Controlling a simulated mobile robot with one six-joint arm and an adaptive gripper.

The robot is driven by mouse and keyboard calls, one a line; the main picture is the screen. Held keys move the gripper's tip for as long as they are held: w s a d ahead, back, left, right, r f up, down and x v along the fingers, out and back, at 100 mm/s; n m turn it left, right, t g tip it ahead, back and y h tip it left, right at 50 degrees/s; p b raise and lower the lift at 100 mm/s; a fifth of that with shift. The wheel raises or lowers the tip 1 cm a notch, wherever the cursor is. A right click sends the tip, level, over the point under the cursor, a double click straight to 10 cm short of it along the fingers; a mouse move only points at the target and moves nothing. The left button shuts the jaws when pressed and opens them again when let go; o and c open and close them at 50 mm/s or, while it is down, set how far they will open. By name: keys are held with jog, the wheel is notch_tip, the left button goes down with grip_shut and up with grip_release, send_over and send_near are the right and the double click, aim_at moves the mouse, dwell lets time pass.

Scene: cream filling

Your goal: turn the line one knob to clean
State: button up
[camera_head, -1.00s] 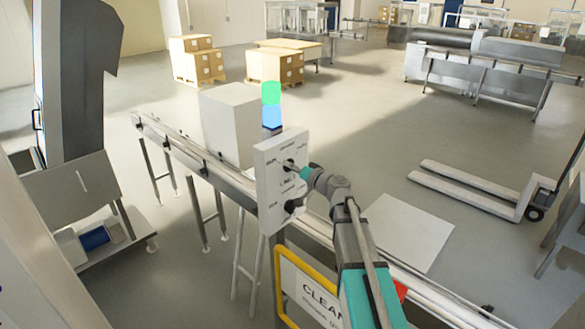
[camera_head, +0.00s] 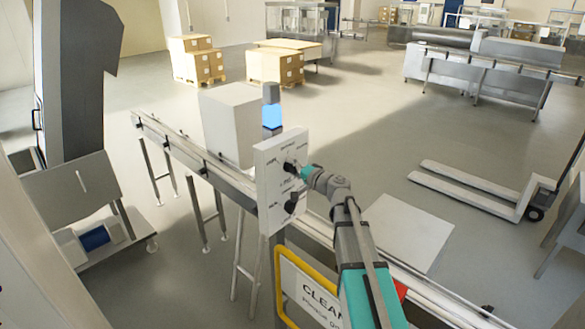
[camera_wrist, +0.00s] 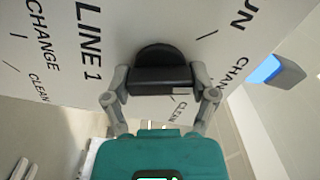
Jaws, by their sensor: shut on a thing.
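The white control panel (camera_head: 275,185) stands on a post beside the conveyor, with two black knobs on its face. My gripper (camera_head: 304,172) is at the upper knob (camera_head: 290,164). In the wrist view my gripper (camera_wrist: 160,92) has its fingers closed on the two ends of the black knob (camera_wrist: 155,58). The label LINE 1 is printed beside this knob. RUN, CHANGE and CLEAN labels surround it; one CLEAN label sits just below its right end, partly hidden by a finger. Its exact pointing direction is hard to tell. The lower knob (camera_head: 293,203) is free.
A signal tower (camera_head: 272,115) above the panel is lit blue, its top segment grey. A grey box (camera_head: 230,122) sits on the conveyor behind the panel. A yellow-framed CLEAN sign (camera_head: 283,290) stands below my arm.

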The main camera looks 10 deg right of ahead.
jog(key=m, duration=0.6)
jog(key=shift+m, duration=0.3)
jog(key=m, duration=0.6)
jog(key=shift+m, duration=0.3)
jog(key=o, duration=1)
jog(key=shift+w, duration=0.1)
jog(key=shift+o, duration=0.2)
jog(key=v, duration=1.2)
